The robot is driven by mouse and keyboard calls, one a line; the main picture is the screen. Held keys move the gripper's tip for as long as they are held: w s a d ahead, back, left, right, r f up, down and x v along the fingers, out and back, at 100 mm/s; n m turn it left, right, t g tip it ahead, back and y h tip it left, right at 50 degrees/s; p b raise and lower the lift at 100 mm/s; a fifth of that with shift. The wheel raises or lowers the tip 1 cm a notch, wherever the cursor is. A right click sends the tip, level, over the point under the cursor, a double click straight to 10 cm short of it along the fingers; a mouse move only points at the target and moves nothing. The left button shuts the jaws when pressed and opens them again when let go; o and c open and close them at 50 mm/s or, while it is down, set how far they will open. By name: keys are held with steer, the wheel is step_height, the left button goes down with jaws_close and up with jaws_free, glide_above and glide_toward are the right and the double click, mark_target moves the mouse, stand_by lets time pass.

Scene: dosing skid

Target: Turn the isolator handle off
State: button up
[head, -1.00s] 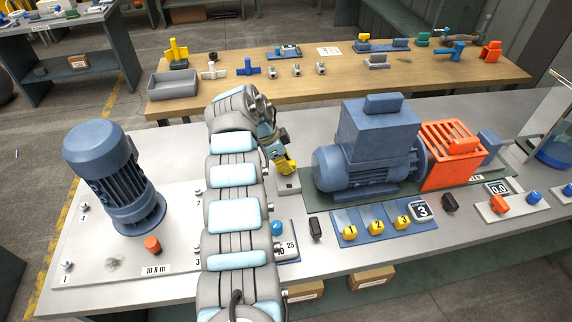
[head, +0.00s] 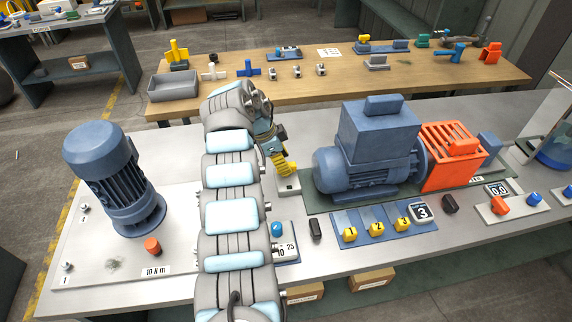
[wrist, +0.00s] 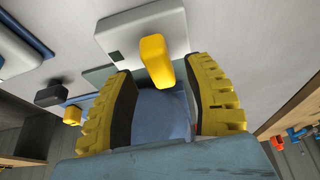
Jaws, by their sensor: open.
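The isolator is a pale grey box (wrist: 140,34) with a yellow handle (wrist: 156,62) in the wrist view. The handle sticks out from its face, slightly tilted in the picture. My gripper (wrist: 162,80) is open, with one ribbed yellow finger on each side of the handle's near end. Gaps show between the handle and both fingers; I cannot tell how deep it sits between them. In the head view my gripper (head: 285,168) is just above the isolator's grey base (head: 288,186), left of the blue motor. The handle cannot be told apart from the yellow fingers there.
The blue motor (head: 368,160) with its orange guard (head: 453,158) stands close to the right of my gripper. Numbered yellow switches (head: 377,228) and a black handle (head: 316,229) are in front. Another blue motor (head: 110,175) stands at the left.

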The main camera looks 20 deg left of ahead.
steer(key=v, duration=1)
